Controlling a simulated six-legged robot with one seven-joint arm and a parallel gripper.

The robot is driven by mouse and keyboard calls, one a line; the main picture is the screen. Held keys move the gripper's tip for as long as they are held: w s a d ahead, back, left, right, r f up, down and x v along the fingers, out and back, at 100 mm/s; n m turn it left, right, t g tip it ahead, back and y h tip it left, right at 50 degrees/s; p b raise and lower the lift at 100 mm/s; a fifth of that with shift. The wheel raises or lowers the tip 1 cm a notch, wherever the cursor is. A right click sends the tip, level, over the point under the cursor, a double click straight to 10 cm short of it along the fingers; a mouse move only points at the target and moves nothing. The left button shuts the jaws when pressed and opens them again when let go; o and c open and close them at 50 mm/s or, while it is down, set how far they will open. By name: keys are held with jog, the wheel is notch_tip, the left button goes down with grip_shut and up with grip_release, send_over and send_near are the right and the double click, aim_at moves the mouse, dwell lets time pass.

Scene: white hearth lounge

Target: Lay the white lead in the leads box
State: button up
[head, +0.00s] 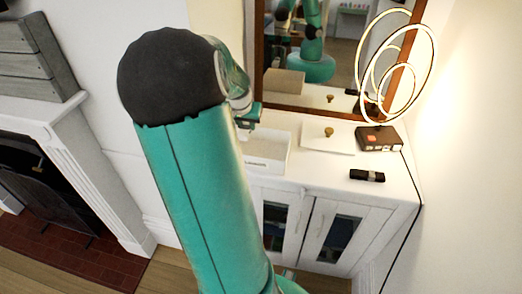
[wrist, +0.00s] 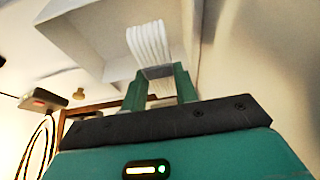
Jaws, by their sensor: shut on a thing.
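The white lead (wrist: 148,42) is a folded bundle of white strands between my gripper's fingers in the wrist view. My gripper (wrist: 157,82) is shut on it, with one end of the bundle sticking out past the fingertips. The leads box (head: 267,152), an open white box with a small dark label, stands on the white cabinet in the head view. It also fills the upper part of the wrist view (wrist: 72,48), behind the lead. In the head view my arm hides most of the gripper and the lead. I cannot tell whether the lead's end is below the box's rim.
A white lid (head: 312,142) with a wooden knob lies right of the box. A lamp with glowing rings stands on a brown base (head: 378,138). A black object (head: 367,175) lies near the cabinet top's (head: 385,200) front right. A wood-framed mirror (head: 310,90) stands behind.

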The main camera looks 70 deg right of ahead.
aim_at(243, 133)
jog(key=f, duration=0.6)
jog(key=shift+d+f, duration=0.2)
jog(key=shift+a+f, duration=0.15)
jog(key=shift+f, duration=1.8)
jog(key=shift+f, duration=0.35)
jog(key=o, duration=1.1)
jog(key=shift+r, duration=0.3)
jog(key=v, duration=1.2)
jog(key=shift+r, duration=0.15)
